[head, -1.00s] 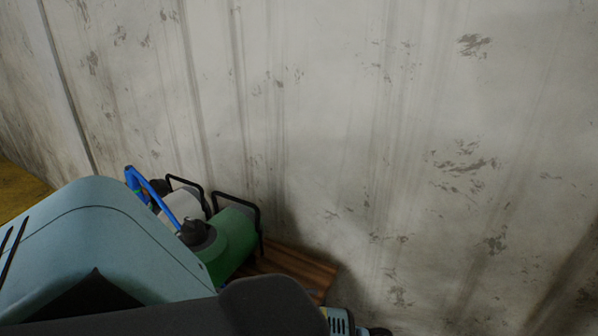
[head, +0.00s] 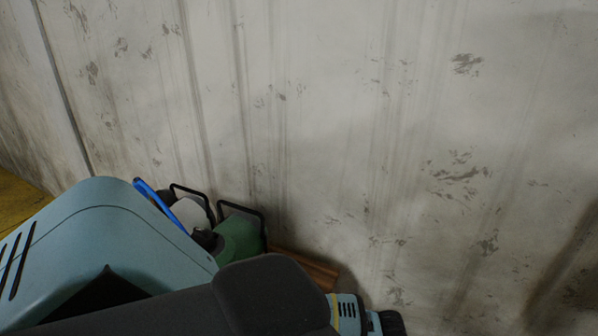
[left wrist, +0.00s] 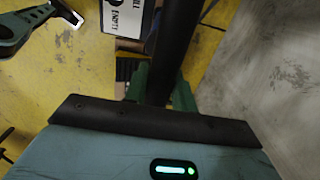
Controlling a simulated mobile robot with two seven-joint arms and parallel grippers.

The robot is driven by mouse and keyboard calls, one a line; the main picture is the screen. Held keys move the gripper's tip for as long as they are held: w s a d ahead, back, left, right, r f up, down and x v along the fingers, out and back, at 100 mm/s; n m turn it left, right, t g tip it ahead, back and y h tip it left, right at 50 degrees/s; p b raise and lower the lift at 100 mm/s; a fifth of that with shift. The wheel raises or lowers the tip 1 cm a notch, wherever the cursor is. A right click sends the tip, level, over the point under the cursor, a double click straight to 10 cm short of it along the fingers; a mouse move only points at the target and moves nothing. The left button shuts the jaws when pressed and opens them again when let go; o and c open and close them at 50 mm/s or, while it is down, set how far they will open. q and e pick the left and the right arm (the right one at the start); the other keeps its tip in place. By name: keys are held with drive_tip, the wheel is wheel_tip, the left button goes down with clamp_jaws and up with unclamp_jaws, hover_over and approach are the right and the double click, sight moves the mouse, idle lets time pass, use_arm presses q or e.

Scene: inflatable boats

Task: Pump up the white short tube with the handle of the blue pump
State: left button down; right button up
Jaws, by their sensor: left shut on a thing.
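In the head view, a white rounded canister-like object (head: 193,212) stands by the wall, partly hidden by my left arm. A blue hose or bar (head: 158,203) slants down in front of it. I cannot tell whether the white object is the short tube, or whether the blue part belongs to the pump. My left gripper (left wrist: 160,85) shows in the left wrist view with green fingers on both sides of a long black bar (left wrist: 173,40), shut on it. The bar's far end is out of the frame. My right gripper is not in view.
A green canister-like object (head: 240,238) with a black frame stands right of the white one. A brown wooden slatted surface (head: 308,268) is below it. The wall (head: 380,120) is close behind. The left wrist view shows yellow floor (left wrist: 65,70) and a labelled white box (left wrist: 124,17).

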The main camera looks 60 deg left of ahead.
use_arm(q)
drive_tip(key=r, duration=0.3)
drive_tip(key=r+p, duration=0.1)
drive_tip(key=r, duration=0.1)
drive_tip(key=shift+w+a, duration=0.1)
drive_tip(key=shift+w, duration=0.15)
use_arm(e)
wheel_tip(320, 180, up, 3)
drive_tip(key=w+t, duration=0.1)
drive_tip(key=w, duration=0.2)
use_arm(q)
wheel_tip(320, 180, up, 9)
drive_tip(key=f, duration=0.2)
drive_tip(key=s+f+b, duration=0.1)
drive_tip(key=f, duration=0.1)
wheel_tip(320, 180, down, 17)
drive_tip(key=b, duration=0.6)
drive_tip(key=shift+b, duration=0.3)
drive_tip(key=shift+w+r, duration=0.1)
drive_tip(key=shift+r, duration=0.1)
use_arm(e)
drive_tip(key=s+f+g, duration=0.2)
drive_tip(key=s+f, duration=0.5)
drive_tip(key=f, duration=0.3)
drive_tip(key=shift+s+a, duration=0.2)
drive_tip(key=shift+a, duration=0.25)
use_arm(q)
drive_tip(key=shift+r, duration=0.1)
